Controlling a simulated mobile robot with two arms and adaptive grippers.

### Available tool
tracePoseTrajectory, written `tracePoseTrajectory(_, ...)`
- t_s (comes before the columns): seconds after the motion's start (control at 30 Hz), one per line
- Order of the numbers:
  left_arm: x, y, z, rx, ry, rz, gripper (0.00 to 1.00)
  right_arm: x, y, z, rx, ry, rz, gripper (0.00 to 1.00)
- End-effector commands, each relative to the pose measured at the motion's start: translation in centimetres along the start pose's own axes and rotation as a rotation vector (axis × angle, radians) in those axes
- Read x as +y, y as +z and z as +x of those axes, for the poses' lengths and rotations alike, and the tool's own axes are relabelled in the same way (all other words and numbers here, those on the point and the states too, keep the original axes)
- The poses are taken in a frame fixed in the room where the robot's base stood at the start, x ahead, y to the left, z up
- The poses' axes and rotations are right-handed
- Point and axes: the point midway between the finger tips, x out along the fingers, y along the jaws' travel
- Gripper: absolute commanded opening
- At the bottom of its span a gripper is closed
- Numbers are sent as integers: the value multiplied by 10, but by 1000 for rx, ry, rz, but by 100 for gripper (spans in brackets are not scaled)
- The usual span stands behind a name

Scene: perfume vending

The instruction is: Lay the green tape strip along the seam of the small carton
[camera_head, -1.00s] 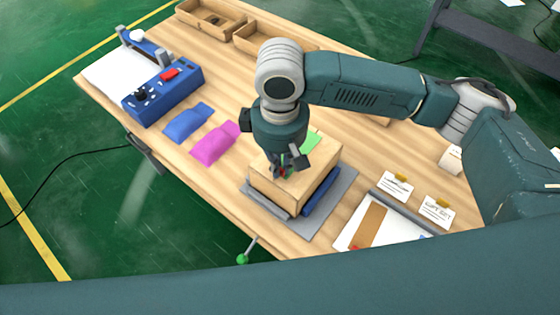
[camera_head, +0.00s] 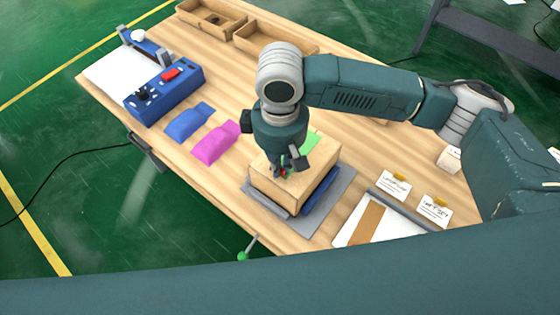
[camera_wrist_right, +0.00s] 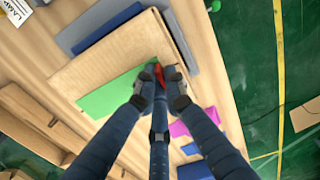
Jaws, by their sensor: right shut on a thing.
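The small carton (camera_head: 262,192) is a tan box on a grey mat (camera_head: 336,203) near the table's front edge. The green tape strip (camera_head: 311,143) lies over the carton's top at the far side; it also shows in the right wrist view (camera_wrist_right: 112,96), reaching to my fingertips. My right gripper (camera_head: 282,170) is over the carton's top, pointing down. In the wrist view its fingers (camera_wrist_right: 158,78) are shut at the strip's end, with a small red piece (camera_wrist_right: 157,70) beside the tips. Whether the strip's near end touches the carton is hidden. My left gripper is not in view.
Blue (camera_head: 188,121) and pink (camera_head: 214,143) pouches and a blue control box (camera_head: 165,94) lie to the left. White cards (camera_head: 394,185) and a white tray (camera_head: 398,227) are at right. Wooden trays (camera_head: 211,20) stand at the back.

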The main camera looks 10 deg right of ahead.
Motion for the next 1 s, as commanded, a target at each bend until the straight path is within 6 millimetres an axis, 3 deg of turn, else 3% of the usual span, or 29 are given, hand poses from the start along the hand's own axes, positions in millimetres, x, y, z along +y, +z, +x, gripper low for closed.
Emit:
tracePoseTrajectory(0.53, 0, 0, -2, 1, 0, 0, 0, 0, 0, 6, -1, 0, 1, 0)
tracePoseTrajectory(0.6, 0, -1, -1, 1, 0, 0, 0, 0, 0, 6, 0, 0, 1, 20)
tracePoseTrajectory(0.67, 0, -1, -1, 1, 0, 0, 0, 0, 0, 6, 0, 0, 0, 31)
tracePoseTrajectory(1.0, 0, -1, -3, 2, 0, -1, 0, 0, 0, 5, 0, 0, 0, 32)
